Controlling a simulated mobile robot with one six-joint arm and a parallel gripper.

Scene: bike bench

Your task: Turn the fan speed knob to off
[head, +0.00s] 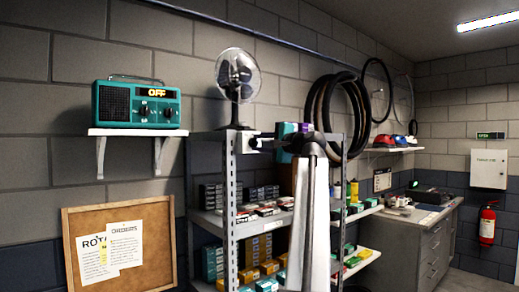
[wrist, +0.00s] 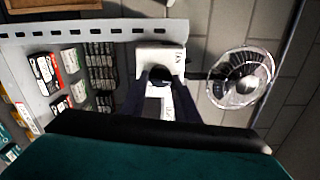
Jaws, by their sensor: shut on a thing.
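The fan (head: 239,76) stands on top of the metal shelf unit, and it also shows at the right of the wrist view (wrist: 240,78). A small white control box (head: 244,143) sits at the shelf's upper front corner. In the wrist view the box (wrist: 160,52) is upside down with small lettering, too small to read. My gripper (head: 262,143) reaches the box from the right. Its dark fingers (wrist: 160,82) are shut on the dark fan speed knob (wrist: 160,73), mostly hidden between them. The knob's pointer setting cannot be told.
The shelf unit (head: 230,210) holds several small boxes below. A teal radio (head: 140,104) reading OFF stands on a wall shelf at left. Bicycle tyres (head: 325,110) hang behind my arm. A workbench (head: 420,215) stands at right.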

